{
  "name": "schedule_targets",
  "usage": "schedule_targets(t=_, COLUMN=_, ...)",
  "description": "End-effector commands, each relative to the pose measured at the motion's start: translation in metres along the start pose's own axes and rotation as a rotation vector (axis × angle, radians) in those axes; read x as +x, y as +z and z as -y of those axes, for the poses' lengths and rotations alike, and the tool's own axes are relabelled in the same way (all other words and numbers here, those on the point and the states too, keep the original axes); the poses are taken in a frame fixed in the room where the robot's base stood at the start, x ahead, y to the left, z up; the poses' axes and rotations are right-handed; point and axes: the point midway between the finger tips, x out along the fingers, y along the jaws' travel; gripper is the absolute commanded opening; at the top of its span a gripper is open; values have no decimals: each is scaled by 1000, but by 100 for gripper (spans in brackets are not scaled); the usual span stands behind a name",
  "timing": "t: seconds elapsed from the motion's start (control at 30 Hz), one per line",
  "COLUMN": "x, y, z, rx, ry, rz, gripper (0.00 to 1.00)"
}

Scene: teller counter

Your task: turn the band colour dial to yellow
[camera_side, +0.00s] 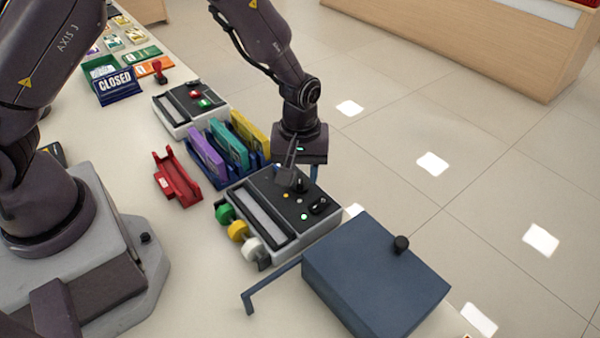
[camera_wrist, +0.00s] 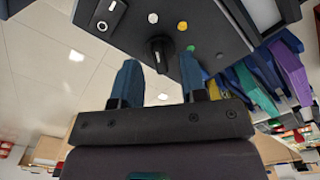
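The band colour dial is a black knob (camera_wrist: 160,52) on the dark top panel of the banding machine (camera_side: 267,208). In the wrist view a pale mark shows on the knob, with white, green and yellow (camera_wrist: 190,47) dots near it. I cannot tell surely which dot the knob points to. My gripper (camera_wrist: 158,72) is open, its two blue fingertips apart with nothing between them. The knob appears just beyond the gap between them. In the side view my gripper (camera_side: 302,174) hangs over the panel's far edge and partly hides the dial area.
Green, yellow and white rolls (camera_side: 238,231) sit on the machine's near side. A blue box with a crank handle (camera_side: 375,275) stands close at right. A blue rack with purple, teal and yellow holders (camera_side: 228,148) and a red tray (camera_side: 177,180) are at left.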

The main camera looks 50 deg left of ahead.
Motion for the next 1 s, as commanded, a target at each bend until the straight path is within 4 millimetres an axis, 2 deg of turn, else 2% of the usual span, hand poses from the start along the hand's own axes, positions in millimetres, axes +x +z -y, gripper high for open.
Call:
schedule_targets(t=0.13, x=11, y=0, z=0, rx=0, ry=0, rz=0, gripper=39)
schedule_targets(t=0.43, x=13, y=0, z=0, rx=1, ry=1, rz=0, gripper=39)
schedule_targets(t=0.47, x=13, y=0, z=0, rx=1, ry=1, rz=0, gripper=35)
schedule_targets(t=0.6, x=13, y=0, z=0, rx=1, ry=1, rz=0, gripper=3)
schedule_targets(t=0.63, x=13, y=0, z=0, rx=1, ry=1, rz=0, gripper=0)
schedule_targets(t=1.0, x=12, y=0, z=0, rx=40, ry=1, rz=0, gripper=0)
